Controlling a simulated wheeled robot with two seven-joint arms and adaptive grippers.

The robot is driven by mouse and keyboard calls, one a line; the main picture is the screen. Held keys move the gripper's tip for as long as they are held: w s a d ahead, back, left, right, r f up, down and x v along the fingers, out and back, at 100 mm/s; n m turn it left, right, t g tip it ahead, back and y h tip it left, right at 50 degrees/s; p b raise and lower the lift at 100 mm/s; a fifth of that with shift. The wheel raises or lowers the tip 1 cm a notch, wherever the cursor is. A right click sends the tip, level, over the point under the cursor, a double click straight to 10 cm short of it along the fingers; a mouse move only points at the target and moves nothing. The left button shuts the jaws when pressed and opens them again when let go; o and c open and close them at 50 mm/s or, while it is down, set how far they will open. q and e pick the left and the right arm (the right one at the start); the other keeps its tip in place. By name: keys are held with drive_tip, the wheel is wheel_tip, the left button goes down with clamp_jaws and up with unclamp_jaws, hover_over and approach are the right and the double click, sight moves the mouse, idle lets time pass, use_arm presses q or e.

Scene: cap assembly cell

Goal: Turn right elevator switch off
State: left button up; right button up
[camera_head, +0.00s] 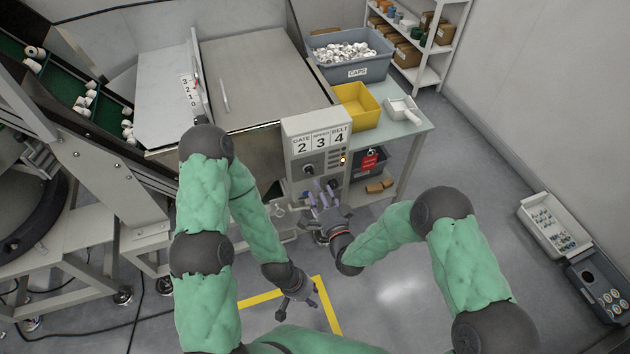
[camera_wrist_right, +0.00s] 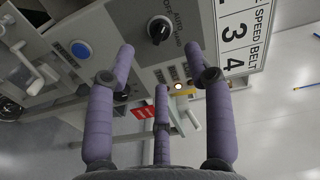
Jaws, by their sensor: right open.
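The control panel (camera_head: 318,150) stands on the front of the machine, under number cards reading 2, 3, 4. A black rotary switch (camera_wrist_right: 159,30) with OFF and AUTO lettering shows at the top of the right wrist view; it also shows in the head view (camera_head: 308,170). I cannot read which switch is the right elevator one. My right gripper (camera_head: 322,192) is open and empty in front of the panel's lower part. In the wrist view its purple fingers (camera_wrist_right: 160,85) spread below the switch, apart from it. My left gripper (camera_head: 298,295) is open and empty, low over the floor.
A blue button (camera_wrist_right: 81,49) and a lit lamp (camera_wrist_right: 178,86) are on the panel. A red tag (camera_head: 370,160) hangs right of it. A yellow bin (camera_head: 357,106) and a grey caps crate (camera_head: 372,68) stand behind.

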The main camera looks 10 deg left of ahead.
drive_tip(key=shift+v, duration=2.35)
